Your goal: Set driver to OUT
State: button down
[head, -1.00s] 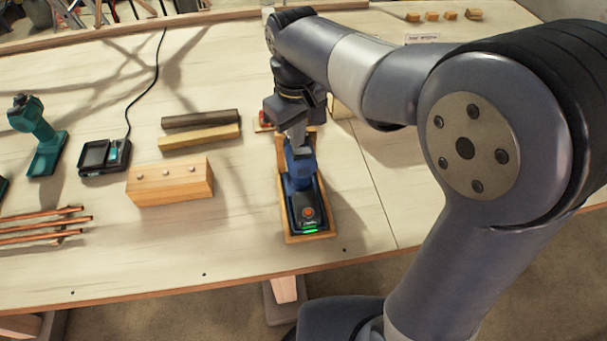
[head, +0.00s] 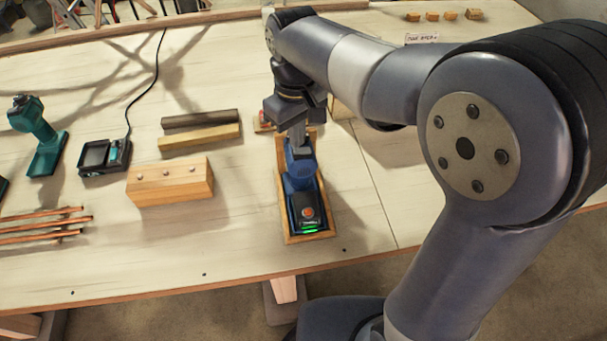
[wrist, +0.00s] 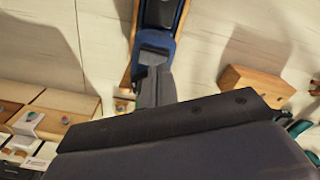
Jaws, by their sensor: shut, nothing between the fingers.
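The blue driver (head: 302,180) lies in a shallow wooden cradle (head: 283,222) near the front edge of the bench. Its black battery end, with an orange button and a lit green strip, faces the front edge. My gripper (head: 297,140) is shut and empty at the driver's far end; its fingers cover part of it. In the wrist view my gripper's fingers (wrist: 153,75) point at the blue driver body (wrist: 159,35), and I cannot tell whether they touch it. The driver's OUT marking or switch position is not readable.
To the left are a wooden block with screws (head: 170,182), two bars (head: 200,137), a black charger (head: 104,156) with a cable, a teal driver (head: 38,132) and copper-coloured rods (head: 42,228). Small wood blocks (head: 432,16) sit at the back right. The bench front between rods and cradle is clear.

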jog(key=shift+f+b, duration=0.65)
jog(key=shift+f, duration=0.4)
dwell(0.5)
jog(key=shift+r, duration=0.1)
notch_tip(320, 180, up, 7)
jog(key=p, duration=0.6)
jog(key=shift+p, duration=0.3)
notch_tip(320, 180, down, 7)
jog(key=b, duration=0.6)
jog(key=shift+b, duration=0.35)
jog(key=shift+r, duration=0.15)
